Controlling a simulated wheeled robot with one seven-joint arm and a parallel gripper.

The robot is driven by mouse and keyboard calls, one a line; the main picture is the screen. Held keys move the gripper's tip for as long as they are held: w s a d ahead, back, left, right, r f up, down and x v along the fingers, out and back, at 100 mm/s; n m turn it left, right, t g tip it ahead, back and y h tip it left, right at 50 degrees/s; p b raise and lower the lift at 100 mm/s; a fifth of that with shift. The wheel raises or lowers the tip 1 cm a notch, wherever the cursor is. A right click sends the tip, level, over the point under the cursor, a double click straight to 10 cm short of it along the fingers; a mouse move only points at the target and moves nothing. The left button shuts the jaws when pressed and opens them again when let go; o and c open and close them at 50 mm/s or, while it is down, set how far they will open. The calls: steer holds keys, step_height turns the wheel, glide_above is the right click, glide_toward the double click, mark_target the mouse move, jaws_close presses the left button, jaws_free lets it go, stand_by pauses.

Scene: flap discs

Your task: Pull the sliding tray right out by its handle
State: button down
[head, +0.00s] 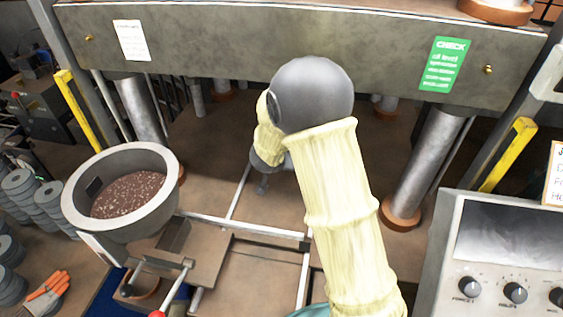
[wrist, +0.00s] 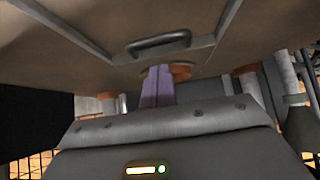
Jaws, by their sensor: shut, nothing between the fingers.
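The tray's handle (wrist: 160,43), a dark grey bar on two short posts, shows at the top of the wrist view. It stands on a brown surface (wrist: 75,22) between pale rails, which I take to be the sliding tray. My gripper (wrist: 158,70) is shut and empty, its purplish fingers pointing toward the handle and ending just below it in the picture. I cannot tell whether they touch it. In the head view my gripper (head: 262,188) is small and partly hidden by my sleeved arm, over the brown surface between the rails; I cannot make out the handle there.
A heavy press beam (head: 300,50) spans above my arm, with thick columns (head: 430,165) at both sides. A round bowl of brown grains (head: 130,195) stands at left. A control box (head: 510,250) with knobs is at right. Stacked grey discs (head: 48,205) and gloves lie far left.

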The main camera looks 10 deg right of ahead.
steer(key=x, duration=0.9)
steer(key=shift+w+f+p, duration=0.15)
steer(key=shift+p, duration=0.2)
steer(key=shift+d, duration=0.1)
